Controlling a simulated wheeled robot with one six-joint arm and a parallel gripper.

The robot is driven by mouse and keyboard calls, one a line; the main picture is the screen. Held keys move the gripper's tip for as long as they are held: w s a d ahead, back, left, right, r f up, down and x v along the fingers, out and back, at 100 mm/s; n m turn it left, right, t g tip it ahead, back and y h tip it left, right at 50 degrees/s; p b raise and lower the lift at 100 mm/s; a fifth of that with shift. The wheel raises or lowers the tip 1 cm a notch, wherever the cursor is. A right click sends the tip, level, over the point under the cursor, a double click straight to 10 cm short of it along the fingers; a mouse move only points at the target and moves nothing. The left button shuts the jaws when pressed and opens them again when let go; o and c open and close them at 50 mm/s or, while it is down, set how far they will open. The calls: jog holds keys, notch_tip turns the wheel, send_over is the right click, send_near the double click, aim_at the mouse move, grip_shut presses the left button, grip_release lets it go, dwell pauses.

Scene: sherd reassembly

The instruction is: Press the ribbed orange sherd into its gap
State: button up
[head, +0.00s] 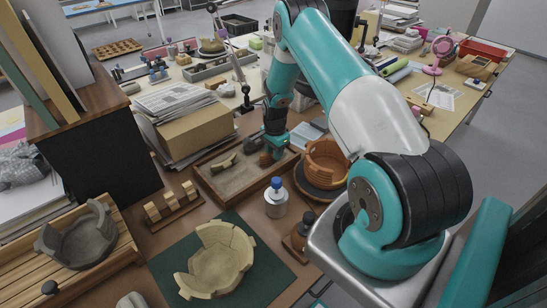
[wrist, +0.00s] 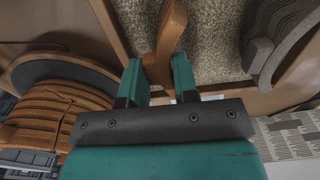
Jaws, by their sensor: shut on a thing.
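The ribbed orange sherd (wrist: 170,28) is held edge-on between the two teal fingers of my gripper (wrist: 158,72) in the wrist view. In the head view my gripper (head: 272,151) is over the right part of the sand tray (head: 236,184), and the sherd (head: 265,160) shows only as a small patch there. The ribbed orange pot (head: 324,167) stands on a dark round stand (head: 318,193) right of the tray. In the wrist view the pot (wrist: 58,112) is at the left, apart from the held sherd. Its gap is not clearly visible.
A white jar with a blue lid (head: 276,200) stands in front. A cream bowl (head: 218,262) sits on a green mat. A box with newspapers (head: 195,130) is left of the tray.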

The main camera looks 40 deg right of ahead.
jog(key=shift+r+p, duration=1.65)
jog(key=shift+r, duration=1.4)
